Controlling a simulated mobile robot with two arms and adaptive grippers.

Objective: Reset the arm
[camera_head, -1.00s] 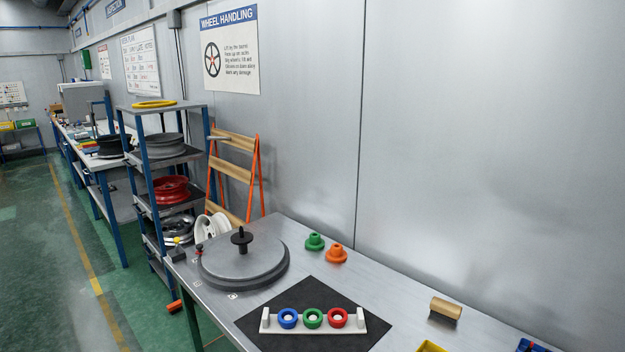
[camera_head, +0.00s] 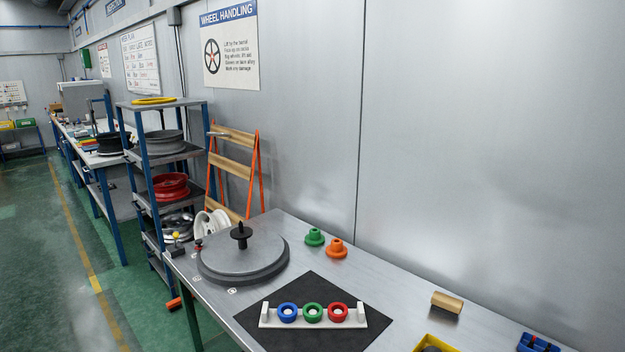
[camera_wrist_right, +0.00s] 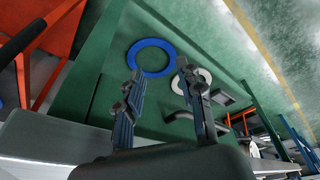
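My right gripper (camera_wrist_right: 160,90) shows in the right wrist view with its two dark fingers apart and nothing between them. Beyond its fingertips are a blue ring (camera_wrist_right: 151,57) and a white ring (camera_wrist_right: 192,80) on a green surface; both are apart from the fingers as far as I can tell. Neither of my arms shows in the head view. My left gripper is not in any view.
A metal table (camera_head: 405,292) holds a grey turntable with black spindle (camera_head: 242,258), green (camera_head: 314,237) and orange (camera_head: 336,248) flanged pieces, a white rack (camera_head: 375,318) with blue, green and red rings on a black mat (camera_head: 262,336), and a wooden block (camera_head: 447,303). Shelving (camera_head: 148,205) stands left.

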